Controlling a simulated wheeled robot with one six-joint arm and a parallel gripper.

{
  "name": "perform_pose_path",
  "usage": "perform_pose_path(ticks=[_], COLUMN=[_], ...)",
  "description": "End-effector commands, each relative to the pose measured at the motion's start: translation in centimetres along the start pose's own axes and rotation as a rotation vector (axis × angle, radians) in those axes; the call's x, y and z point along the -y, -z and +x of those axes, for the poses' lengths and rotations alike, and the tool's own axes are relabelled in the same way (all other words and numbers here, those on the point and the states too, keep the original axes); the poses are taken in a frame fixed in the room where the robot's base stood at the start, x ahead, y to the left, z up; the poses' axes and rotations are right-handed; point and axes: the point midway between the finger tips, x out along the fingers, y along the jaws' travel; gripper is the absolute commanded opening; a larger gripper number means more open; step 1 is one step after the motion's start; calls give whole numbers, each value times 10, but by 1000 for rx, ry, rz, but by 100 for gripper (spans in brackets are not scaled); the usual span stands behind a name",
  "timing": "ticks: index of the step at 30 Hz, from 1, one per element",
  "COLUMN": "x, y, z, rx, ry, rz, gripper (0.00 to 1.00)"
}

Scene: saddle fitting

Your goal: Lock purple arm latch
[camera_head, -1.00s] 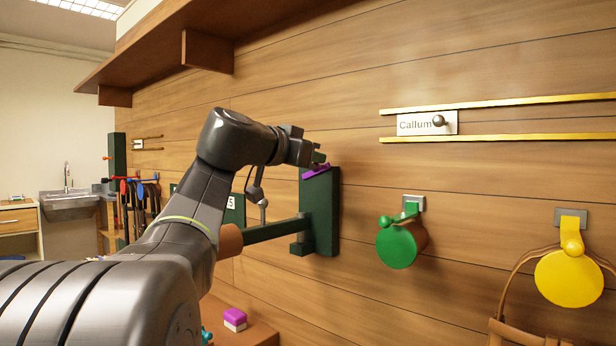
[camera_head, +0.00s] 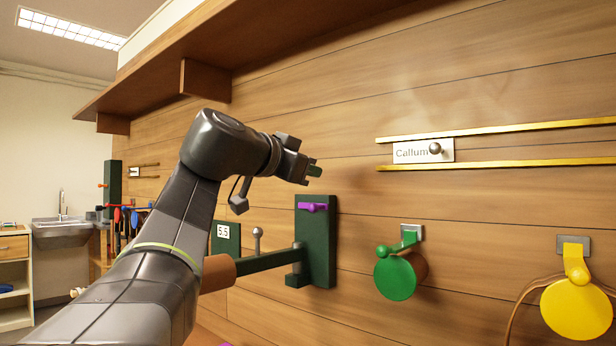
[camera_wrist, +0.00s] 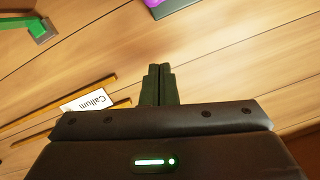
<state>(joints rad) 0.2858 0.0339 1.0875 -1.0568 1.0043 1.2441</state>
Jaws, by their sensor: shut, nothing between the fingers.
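The purple latch (camera_head: 312,207) is a small bar on the upper front of a dark green wall bracket (camera_head: 318,255), lying roughly level across it. A dark green arm (camera_head: 268,261) reaches left from the bracket. My gripper (camera_head: 314,171) is shut and empty, above the purple latch and apart from it. In the wrist view my gripper (camera_wrist: 158,70) shows its fingers together. A bit of the purple latch (camera_wrist: 152,3) and the bracket's edge (camera_wrist: 170,8) show at the top of that view.
To the right are a green round-ended peg (camera_head: 395,278), a yellow one (camera_head: 573,308) with a strap, and a "Callum" name plate (camera_head: 412,151) between brass rails (camera_head: 500,166). A wooden shelf (camera_head: 330,30) overhangs above. A 5.5 sign (camera_head: 224,232) stands left of the bracket.

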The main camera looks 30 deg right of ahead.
Motion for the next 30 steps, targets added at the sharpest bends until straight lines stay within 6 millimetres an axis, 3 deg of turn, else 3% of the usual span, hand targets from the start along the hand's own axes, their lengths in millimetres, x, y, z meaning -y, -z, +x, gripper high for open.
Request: perform_pose_path(ticks=[6, 12, 25, 30], x=[0, 0, 0, -1], y=[-1, -1, -1, -2], z=[-37, -51, -53, -44], rx=[2, 1, 1, 1], ry=[2, -1, -2, -6], rz=[-1, -2, -1, -2], gripper=[0, 0, 0, 0])
